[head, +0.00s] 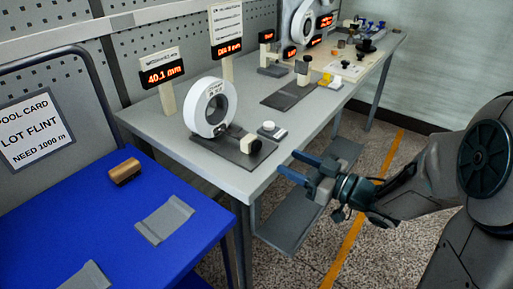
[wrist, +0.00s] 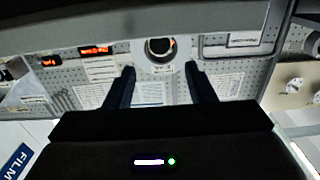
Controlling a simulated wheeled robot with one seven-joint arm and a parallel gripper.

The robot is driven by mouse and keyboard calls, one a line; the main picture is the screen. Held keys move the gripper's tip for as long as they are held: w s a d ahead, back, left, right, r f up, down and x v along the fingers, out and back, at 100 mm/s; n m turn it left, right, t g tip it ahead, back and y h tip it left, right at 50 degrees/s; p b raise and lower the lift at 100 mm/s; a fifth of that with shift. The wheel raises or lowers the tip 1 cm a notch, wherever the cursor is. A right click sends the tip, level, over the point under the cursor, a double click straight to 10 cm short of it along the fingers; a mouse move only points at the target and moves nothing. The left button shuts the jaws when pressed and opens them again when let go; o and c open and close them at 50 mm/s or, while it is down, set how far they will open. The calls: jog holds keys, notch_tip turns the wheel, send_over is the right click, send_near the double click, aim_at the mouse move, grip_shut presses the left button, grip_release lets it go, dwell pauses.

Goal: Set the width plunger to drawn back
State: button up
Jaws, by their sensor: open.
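A gauge on the grey bench has a white ring (head: 210,107) on a dark base plate (head: 232,149). A display (head: 162,74) behind the ring reads 40.1 mm. My gripper (head: 300,166) is open and empty, off the bench's front edge, to the right of the knob and apart from it. In the wrist view, the fingers of my gripper (wrist: 160,70) are spread with nothing between them.
A small white-topped button (head: 269,128) stands beside the knob. More displays, dark plates and fixtures line the bench (head: 300,128) farther back. A blue cart (head: 95,205) with a brown roll (head: 125,171) and grey pads stands at the left. A grey shelf (head: 300,220) lies below the bench.

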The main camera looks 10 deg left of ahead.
aim_at(259, 147)
jog(key=x, duration=1.1)
jog(key=shift+a+b, duration=0.15)
jog(key=shift+b, duration=0.25)
